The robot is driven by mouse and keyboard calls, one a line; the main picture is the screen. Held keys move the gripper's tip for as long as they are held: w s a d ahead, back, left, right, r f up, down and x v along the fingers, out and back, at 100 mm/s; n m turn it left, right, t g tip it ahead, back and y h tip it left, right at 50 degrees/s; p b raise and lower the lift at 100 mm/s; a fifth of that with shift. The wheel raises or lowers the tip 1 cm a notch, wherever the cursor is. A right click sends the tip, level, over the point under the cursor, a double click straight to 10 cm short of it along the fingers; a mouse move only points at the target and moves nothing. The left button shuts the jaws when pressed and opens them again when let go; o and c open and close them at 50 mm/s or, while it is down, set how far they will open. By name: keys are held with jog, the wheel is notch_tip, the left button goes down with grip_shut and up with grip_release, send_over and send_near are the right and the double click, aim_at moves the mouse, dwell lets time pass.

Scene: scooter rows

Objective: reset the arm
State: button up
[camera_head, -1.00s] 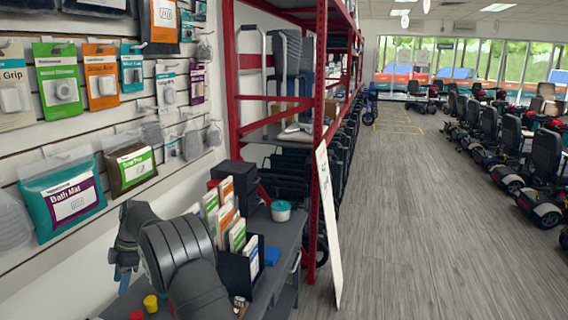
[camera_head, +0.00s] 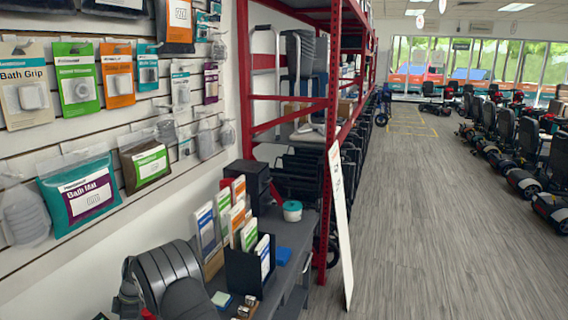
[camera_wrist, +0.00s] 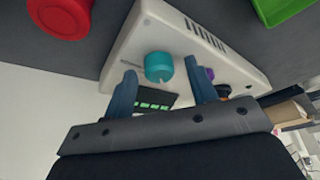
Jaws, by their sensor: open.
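My gripper (camera_wrist: 165,95) shows in the wrist view with its two blue fingers apart. In that view a white device (camera_wrist: 150,25) with a teal knob (camera_wrist: 158,66), a vent grille and a dark panel with green marks lies beyond the fingers. The knob appears between the fingertips; I cannot tell whether anything touches. In the head view my arm is at the bottom left over the dark counter (camera_head: 290,240), and the fingers are hidden there.
A red round container (camera_wrist: 62,15) and a green tray (camera_wrist: 280,8) flank the device. Hanging packets (camera_head: 78,190) line the wall at left.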

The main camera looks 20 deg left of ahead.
jog(key=m+t, duration=0.1)
jog(key=m, duration=0.2)
jog(key=shift+s+d+y, duration=0.1)
jog(key=shift+s+y, duration=0.05)
jog(key=shift+y, duration=0.25)
jog(key=m, duration=0.2)
jog(key=m+t, duration=0.1)
jog(key=m, duration=0.1)
jog(key=shift+m+t+y, duration=0.3)
jog(key=shift+y, duration=0.1)
jog(key=shift+s+m+t, duration=0.2)
jog(key=shift+m+t, duration=0.6)
jog(key=shift+m, duration=1.2)
jog(key=shift+m+t, duration=0.6)
jog(key=shift+m, duration=1)
jog(key=shift+h, duration=0.4)
